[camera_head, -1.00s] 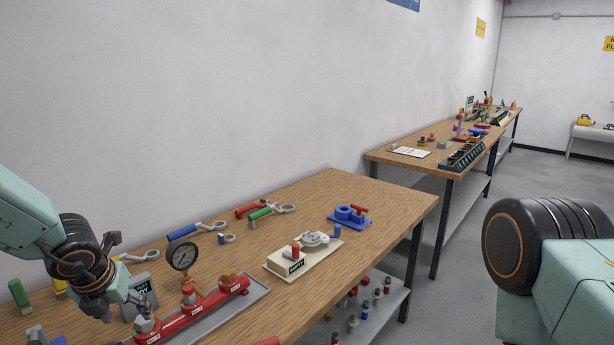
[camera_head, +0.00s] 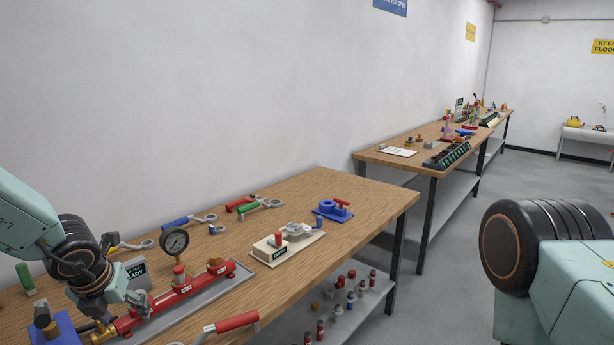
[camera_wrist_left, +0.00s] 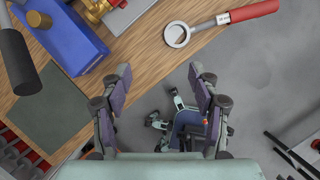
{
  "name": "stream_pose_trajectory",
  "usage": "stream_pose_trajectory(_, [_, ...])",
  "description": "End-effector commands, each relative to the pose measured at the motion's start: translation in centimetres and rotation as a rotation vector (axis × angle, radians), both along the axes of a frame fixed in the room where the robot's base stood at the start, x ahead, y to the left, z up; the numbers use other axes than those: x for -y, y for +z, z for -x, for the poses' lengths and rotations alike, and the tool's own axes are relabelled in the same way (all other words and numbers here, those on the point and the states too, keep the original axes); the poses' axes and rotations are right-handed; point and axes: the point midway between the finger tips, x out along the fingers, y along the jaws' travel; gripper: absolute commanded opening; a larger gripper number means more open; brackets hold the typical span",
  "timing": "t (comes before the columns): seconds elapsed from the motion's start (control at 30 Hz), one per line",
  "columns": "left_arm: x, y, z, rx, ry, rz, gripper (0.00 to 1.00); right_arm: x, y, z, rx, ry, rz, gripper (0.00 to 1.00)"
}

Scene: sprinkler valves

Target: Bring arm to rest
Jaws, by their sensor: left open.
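My left arm comes in from the left in the head view, and its gripper (camera_head: 128,300) is over the near table, by the red pipe assembly (camera_head: 172,297). In the left wrist view the left gripper (camera_wrist_left: 160,95) has its two fingers spread apart, with nothing between them. Beyond the fingers are the grey floor and parts of my own legs. In the head view a dark jointed part of my other arm shows at the right, but its gripper is out of view.
The near table (camera_head: 330,195) carries a pressure gauge (camera_head: 174,241), a beige valve block (camera_head: 284,246), a blue fixture (camera_head: 333,210) and a red-handled wrench (camera_head: 236,322). A blue block (camera_wrist_left: 62,40) lies near the table edge in the wrist view. A second table (camera_head: 425,160) stands behind.

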Motion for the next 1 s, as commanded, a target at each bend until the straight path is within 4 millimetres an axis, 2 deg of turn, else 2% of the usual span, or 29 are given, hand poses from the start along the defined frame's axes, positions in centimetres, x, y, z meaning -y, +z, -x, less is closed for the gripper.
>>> stream_pose_trajectory(0.17, [-0.2,0.0,-0.1,-0.002,-0.022,-0.010,0.62,0.0,0.0,0.0,0.001,0.001,0.000,0.40])
stream_pose_trajectory(0.5, [-1.9,-0.7,1.4,-0.090,-0.445,-0.286,0.62,0.0,0.0,0.0,0.001,0.000,0.000,0.40])
stream_pose_trajectory(0.63, [-2.2,-1.7,2.4,-0.144,-0.663,-0.420,0.62,0.0,-0.3,0.0,0.001,0.000,0.000,0.40])
stream_pose_trajectory(0.77, [-2.2,-4.2,4.1,-0.230,-0.962,-0.589,0.62,0.0,-1.3,-0.1,0.001,0.001,0.000,0.40])
stream_pose_trajectory(1.0, [-0.6,-11.5,7.8,-0.386,-1.629,-0.876,0.62,0.0,-4.3,-0.1,0.001,0.000,0.000,0.40])
